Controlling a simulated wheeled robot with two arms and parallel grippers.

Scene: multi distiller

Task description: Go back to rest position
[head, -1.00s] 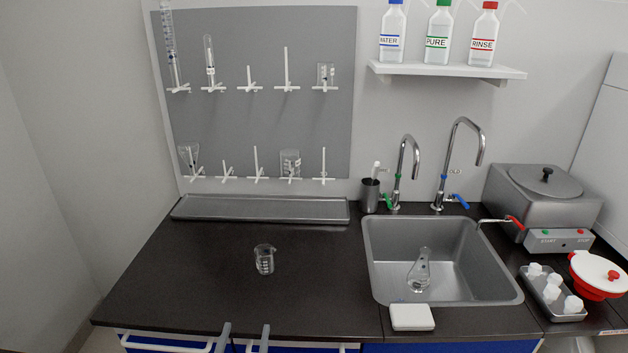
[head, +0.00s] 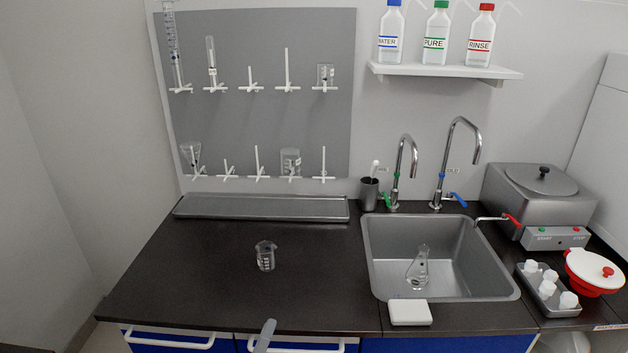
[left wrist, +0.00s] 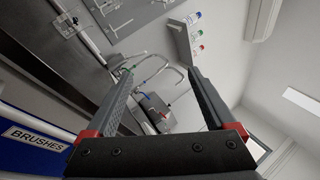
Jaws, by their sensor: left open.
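My left gripper (head: 265,335) shows only as a grey finger at the bottom edge of the head view, in front of the counter. In the left wrist view its two fingers (left wrist: 164,76) are spread wide with nothing between them. That view looks tilted along the counter toward the taps and wall. My right gripper is in neither view.
A glass beaker (head: 265,256) stands on the dark counter (head: 190,280). A flask (head: 418,268) is in the sink (head: 460,285), with a white box (head: 410,312) at its front edge. Glassware hangs on the pegboard (head: 260,120). The left counter is mostly clear.

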